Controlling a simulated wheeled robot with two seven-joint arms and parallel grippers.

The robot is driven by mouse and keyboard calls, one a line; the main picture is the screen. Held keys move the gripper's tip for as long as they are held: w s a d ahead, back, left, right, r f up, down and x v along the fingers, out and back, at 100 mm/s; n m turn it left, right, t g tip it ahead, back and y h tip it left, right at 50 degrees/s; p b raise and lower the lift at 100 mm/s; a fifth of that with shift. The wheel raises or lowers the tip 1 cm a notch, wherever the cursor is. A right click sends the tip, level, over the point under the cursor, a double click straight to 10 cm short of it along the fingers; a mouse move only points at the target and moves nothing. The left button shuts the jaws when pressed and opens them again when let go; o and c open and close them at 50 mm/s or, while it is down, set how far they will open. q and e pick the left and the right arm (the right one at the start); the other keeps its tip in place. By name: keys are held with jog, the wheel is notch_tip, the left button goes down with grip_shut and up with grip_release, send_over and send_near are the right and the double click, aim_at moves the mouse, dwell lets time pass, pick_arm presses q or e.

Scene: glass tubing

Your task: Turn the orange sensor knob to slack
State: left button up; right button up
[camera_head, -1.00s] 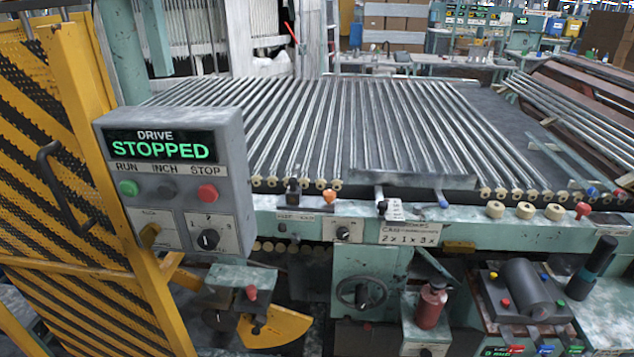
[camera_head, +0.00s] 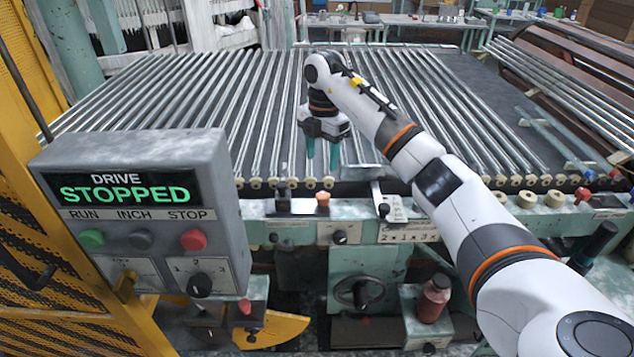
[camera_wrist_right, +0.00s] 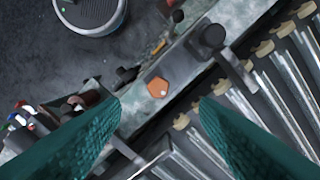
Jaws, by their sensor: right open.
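The orange sensor knob (camera_head: 322,199) is a small orange piece on the front rail of the roller table, just below the roller ends. In the right wrist view the knob (camera_wrist_right: 158,87) shows a faceted orange top. My right gripper (camera_head: 322,163) points down with its two teal fingers apart, above the rollers and behind the knob in the head view. In the right wrist view the open fingers (camera_wrist_right: 160,102) lie either side of the knob in the picture, with nothing between the tips. They look apart from the knob. My left gripper is not in view.
A grey control box (camera_head: 140,215) reading "DRIVE STOPPED" stands front left by a yellow guard (camera_head: 75,300). A dark upright handle (camera_head: 283,198) stands close left of the knob. A black knob (camera_head: 384,210) is to its right. A handwheel (camera_head: 360,291) sits below.

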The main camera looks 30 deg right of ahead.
aim_at(323, 194)
jog(key=f+p, duration=0.2)
jog(key=f, duration=0.8)
jog(key=shift+d+p, duration=0.2)
jog(key=shift+p, duration=0.15)
jog(key=shift+f, duration=0.7)
jog(key=shift+c, duration=0.6)
jog(key=c, duration=0.9)
